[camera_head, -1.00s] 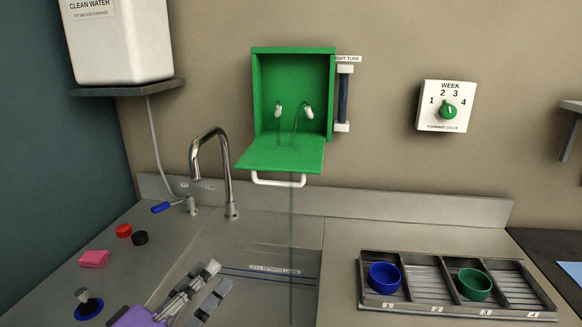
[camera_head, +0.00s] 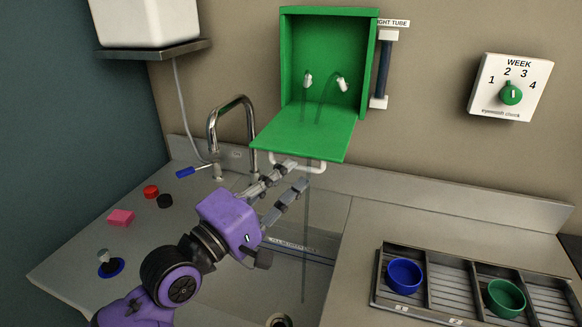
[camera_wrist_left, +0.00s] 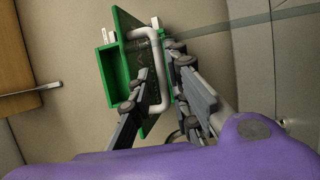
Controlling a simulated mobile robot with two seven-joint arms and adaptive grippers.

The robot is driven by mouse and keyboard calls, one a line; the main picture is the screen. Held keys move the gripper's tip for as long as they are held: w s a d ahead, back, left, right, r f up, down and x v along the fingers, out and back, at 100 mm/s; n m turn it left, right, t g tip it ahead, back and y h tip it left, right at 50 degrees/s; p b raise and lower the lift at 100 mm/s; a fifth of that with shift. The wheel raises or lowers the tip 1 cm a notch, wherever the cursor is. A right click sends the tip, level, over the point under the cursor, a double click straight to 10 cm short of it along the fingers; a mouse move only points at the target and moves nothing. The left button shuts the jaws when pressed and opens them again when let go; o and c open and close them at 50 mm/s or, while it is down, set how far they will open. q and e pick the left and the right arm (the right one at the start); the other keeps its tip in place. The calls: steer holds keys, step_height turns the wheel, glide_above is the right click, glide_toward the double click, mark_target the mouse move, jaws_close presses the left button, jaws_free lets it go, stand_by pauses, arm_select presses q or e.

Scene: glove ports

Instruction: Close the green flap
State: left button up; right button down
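The green flap (camera_head: 306,133) hangs open, sticking out from the bottom of the green wall box (camera_head: 328,58). A white bar handle (camera_head: 318,168) runs below its front edge. My left gripper (camera_head: 298,173) is open, with its fingertips just below the flap's front edge, by the left part of the handle. In the left wrist view the flap (camera_wrist_left: 135,48) and the white handle (camera_wrist_left: 163,68) show between the open fingers (camera_wrist_left: 158,75). I cannot tell whether a finger touches the handle. My right gripper is not in view.
A tap (camera_head: 233,125) stands left of the flap over the sink. A light tube (camera_head: 384,68) and a week dial (camera_head: 510,92) are on the wall to the right. A tray (camera_head: 440,303) with a blue bowl (camera_head: 404,275) and a green bowl (camera_head: 505,297) sits at the lower right.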

arm_select(q)
steer(key=shift+x, duration=0.9)
jaws_close()
steer(key=shift+w+r, duration=0.1)
